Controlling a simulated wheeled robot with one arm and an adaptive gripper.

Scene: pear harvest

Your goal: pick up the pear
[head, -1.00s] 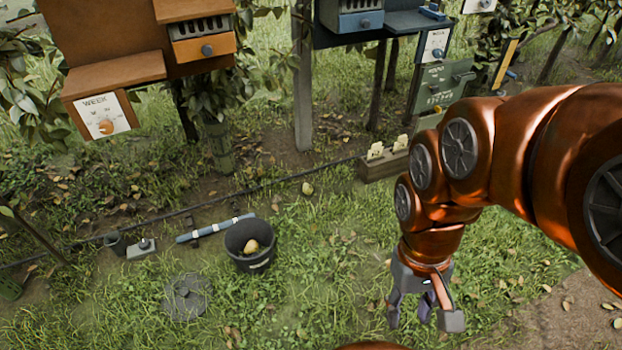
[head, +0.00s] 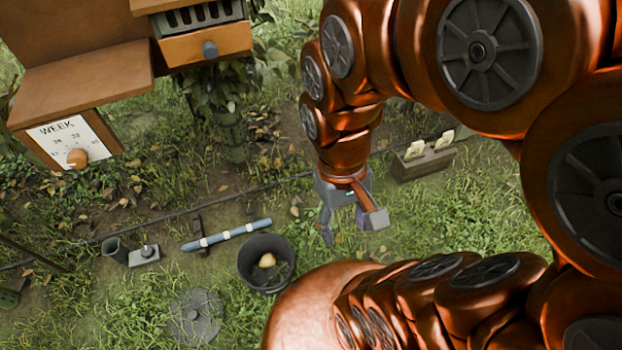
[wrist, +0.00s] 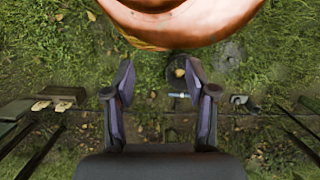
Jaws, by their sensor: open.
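A yellow pear (head: 267,260) lies inside a dark bucket (head: 246,276) on the grass. In the wrist view the pear (wrist: 180,73) shows in the bucket, beyond the right fingertip. My gripper (head: 350,224) hangs above the ground, right of the bucket, with its fingers pointing down. In the wrist view my gripper (wrist: 159,78) is open, with nothing between the fingers. The pear seen earlier on the grass does not show in the head view now.
A blue-grey tube (head: 228,235) lies behind the bucket. A round grey disc (head: 195,316) lies in front of it. A wooden box with cards (head: 424,160) stands at right. A brown cabinet (head: 84,72) with a dial overhangs the upper left.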

